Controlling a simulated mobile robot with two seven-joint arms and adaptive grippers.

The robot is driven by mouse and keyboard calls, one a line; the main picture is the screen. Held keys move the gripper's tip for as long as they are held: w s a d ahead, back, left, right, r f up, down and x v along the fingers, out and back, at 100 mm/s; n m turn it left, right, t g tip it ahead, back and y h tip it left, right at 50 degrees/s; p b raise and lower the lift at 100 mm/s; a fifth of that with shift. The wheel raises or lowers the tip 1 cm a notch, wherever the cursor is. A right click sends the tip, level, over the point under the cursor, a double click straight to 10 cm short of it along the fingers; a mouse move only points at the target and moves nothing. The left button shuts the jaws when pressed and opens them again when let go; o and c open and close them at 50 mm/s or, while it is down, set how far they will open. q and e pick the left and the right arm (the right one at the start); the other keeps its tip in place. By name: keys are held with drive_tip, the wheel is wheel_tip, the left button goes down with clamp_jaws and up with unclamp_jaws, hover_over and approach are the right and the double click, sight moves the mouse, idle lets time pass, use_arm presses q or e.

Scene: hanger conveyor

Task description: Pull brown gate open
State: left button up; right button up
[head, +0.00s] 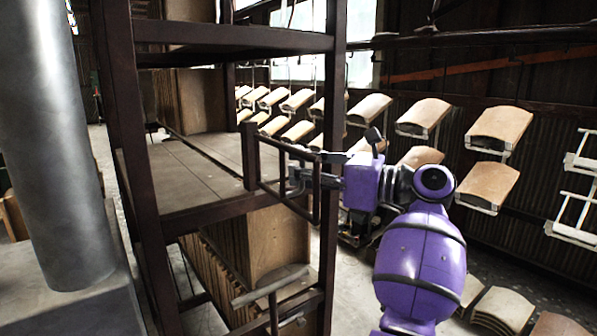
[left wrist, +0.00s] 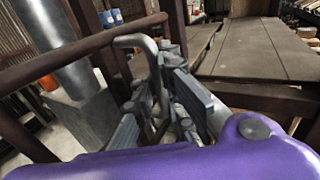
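The brown gate (head: 319,190) is a dark barred metal frame by a short post on the front edge of the brown rack. Its bars stand at an angle out from the shelf edge, so it looks partly swung out. My left gripper (head: 299,179) is at the gate. In the left wrist view, a bent grey handle (left wrist: 151,52) on the brown bars runs down between the fingers of my left gripper (left wrist: 160,88), which look closed around it. The exact contact is partly hidden by the fingers. My right gripper is out of view.
The brown rack (head: 232,35) has tall posts and a bare plank shelf (head: 188,183). Wooden panels stand below the shelf. Curved wooden seats (head: 500,126) hang in rows at the right. A thick grey column (head: 55,140) stands at the far left.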

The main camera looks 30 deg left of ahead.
use_arm(q)
drive_tip(key=o, duration=0.5)
drive_tip(key=shift+w+d, duration=0.1)
drive_tip(key=shift+d, duration=0.35)
drive_tip(key=shift+a, duration=0.1)
drive_tip(key=shift+a, duration=0.1)
drive_tip(key=d, duration=0.8)
drive_tip(key=w+d, duration=0.1)
drive_tip(key=d, duration=0.3)
